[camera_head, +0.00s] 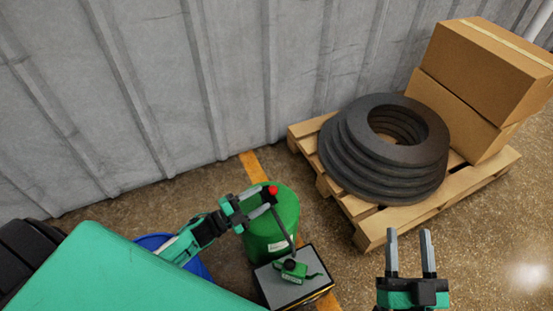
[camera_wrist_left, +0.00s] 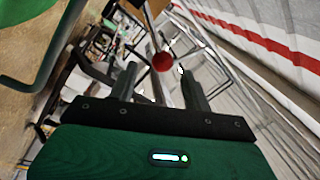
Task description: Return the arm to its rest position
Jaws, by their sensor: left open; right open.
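My left gripper (camera_head: 262,199) is open, its fingers pointing right at a red knob (camera_head: 273,190). The knob tops a thin dark lever that rises from a small green device (camera_head: 294,269). The device sits on a grey-topped box (camera_head: 279,288). In the left wrist view the red knob (camera_wrist_left: 162,62) appears between and just beyond the open fingertips (camera_wrist_left: 157,75); I cannot tell whether they touch it. My right gripper (camera_head: 409,238) is open and empty at the lower right, over the floor, with its fingers pointing away from me.
A green barrel (camera_head: 264,242) stands behind the box, below the left gripper. A blue barrel (camera_head: 158,241) is partly hidden by my left arm. A wooden pallet (camera_head: 375,235) holds black rings (camera_head: 350,165) and cardboard boxes (camera_head: 490,60). A grey corrugated wall (camera_head: 150,90) stands behind. Floor is clear at right.

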